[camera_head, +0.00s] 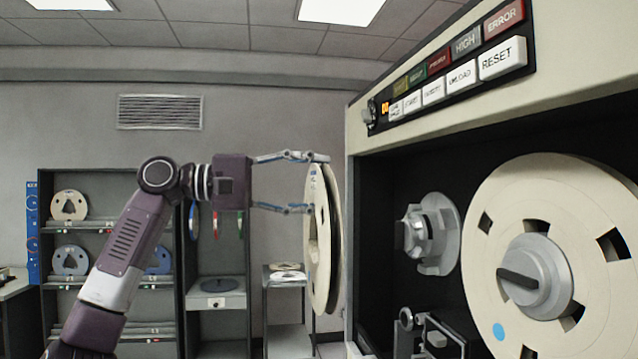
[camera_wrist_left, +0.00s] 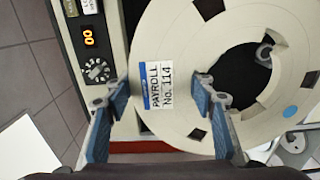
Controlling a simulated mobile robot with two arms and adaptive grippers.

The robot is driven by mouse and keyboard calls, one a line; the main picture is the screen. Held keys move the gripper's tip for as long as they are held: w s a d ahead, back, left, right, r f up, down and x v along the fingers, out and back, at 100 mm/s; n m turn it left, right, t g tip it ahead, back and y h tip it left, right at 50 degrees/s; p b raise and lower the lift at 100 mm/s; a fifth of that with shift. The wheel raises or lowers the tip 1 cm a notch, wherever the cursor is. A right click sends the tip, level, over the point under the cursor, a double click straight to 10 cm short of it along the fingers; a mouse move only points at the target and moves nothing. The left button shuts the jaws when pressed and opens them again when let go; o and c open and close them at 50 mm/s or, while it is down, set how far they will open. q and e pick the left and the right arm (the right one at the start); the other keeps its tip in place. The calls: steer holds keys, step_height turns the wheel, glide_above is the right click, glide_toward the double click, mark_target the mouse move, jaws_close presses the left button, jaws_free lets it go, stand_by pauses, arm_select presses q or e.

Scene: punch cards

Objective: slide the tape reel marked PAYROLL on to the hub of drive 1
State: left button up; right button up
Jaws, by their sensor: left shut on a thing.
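The cream tape reel (camera_head: 317,250) hangs upright, almost edge-on, at the left of the drive cabinet in the head view. In the left wrist view its label reads PAYROLL No. 114 (camera_wrist_left: 158,86). My left gripper (camera_head: 307,183) is shut on the reel near its upper rim; its blue fingers (camera_wrist_left: 158,97) flank the label. The tape drive (camera_head: 400,148) has an empty grey hub (camera_head: 428,234) in its dark bay, to the right of the reel and apart from it. No drive number is readable. My right gripper is not in view.
Another cream reel (camera_head: 492,215) sits on the drive's right-hand hub (camera_head: 540,275). Buttons and a knob (camera_head: 369,113) line the drive's upper panel. Shelves with reels (camera_head: 69,262) and a small stand (camera_head: 285,270) are in the background at the left.

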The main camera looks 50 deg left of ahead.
arm_select(q)
steer(key=shift+w+d+r, duration=0.2)
steer(key=shift+w+d, duration=0.05)
steer(key=shift+w, duration=0.1)
steer(key=p+x, duration=0.7)
steer(key=x, duration=0.4)
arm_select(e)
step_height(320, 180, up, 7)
arm_select(q)
steer(key=shift+d+f, duration=0.1)
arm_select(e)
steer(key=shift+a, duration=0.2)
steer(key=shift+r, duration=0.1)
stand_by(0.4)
